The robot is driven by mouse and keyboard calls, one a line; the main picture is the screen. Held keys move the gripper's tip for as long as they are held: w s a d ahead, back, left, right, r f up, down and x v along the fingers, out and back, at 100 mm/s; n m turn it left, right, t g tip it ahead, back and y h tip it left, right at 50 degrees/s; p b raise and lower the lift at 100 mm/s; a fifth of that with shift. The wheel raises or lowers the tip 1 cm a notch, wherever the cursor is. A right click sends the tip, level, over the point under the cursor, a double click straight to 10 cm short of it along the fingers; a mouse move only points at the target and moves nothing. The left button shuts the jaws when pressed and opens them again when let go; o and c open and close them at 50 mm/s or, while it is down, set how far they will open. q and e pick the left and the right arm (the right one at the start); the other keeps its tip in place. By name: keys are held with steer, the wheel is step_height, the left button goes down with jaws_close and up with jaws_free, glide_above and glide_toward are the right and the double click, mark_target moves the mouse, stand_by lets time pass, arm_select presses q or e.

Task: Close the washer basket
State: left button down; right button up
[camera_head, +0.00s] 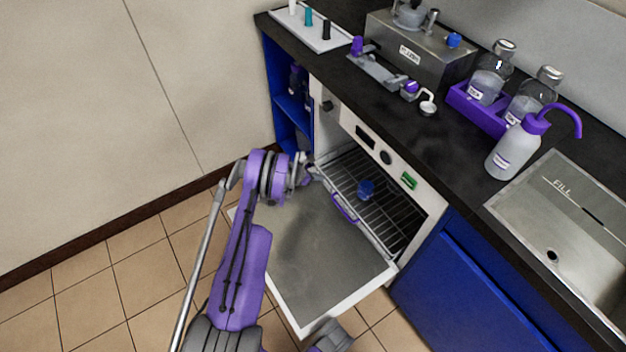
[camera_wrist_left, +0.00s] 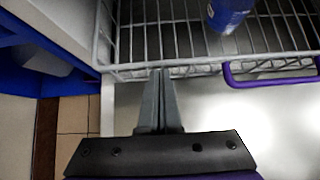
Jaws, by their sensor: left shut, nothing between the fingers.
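The washer basket (camera_head: 384,214) is a grey wire rack in the open washer (camera_head: 437,203) under the counter. Its front rim lies near the opening, by the inner edge of the lowered door (camera_head: 318,262). A purple handle (camera_head: 344,208) is on the front rim and also shows in the left wrist view (camera_wrist_left: 270,80). A blue object (camera_head: 366,188) sits in the basket. My left gripper (camera_head: 307,174) is shut and empty. In the left wrist view its fingertips (camera_wrist_left: 160,72) are at the front rim, left of the handle; contact is unclear.
The lowered door sticks out over the tiled floor. A blue open shelf (camera_head: 287,108) is left of the washer and a blue cabinet (camera_head: 470,275) right of it. The dark counter above holds a squeeze bottle (camera_head: 512,150), glass bottles and a metal unit.

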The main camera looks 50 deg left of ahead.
arm_select(q)
steer(key=shift+w, duration=0.1)
steer(key=w+b, duration=0.1)
steer(key=w, duration=0.1)
steer(key=w+b, duration=0.1)
steer(key=w, duration=0.2)
steer(key=w+b, duration=0.2)
steer(key=w, duration=0.1)
steer(key=shift+d+f, duration=0.2)
steer(key=shift+d, duration=0.2)
steer(key=shift+w, duration=0.4)
steer(key=shift+w+r, duration=0.1)
steer(key=shift+r, duration=0.2)
arm_select(e)
step_height(320, 180, down, 5)
steer(key=shift+w, duration=0.15)
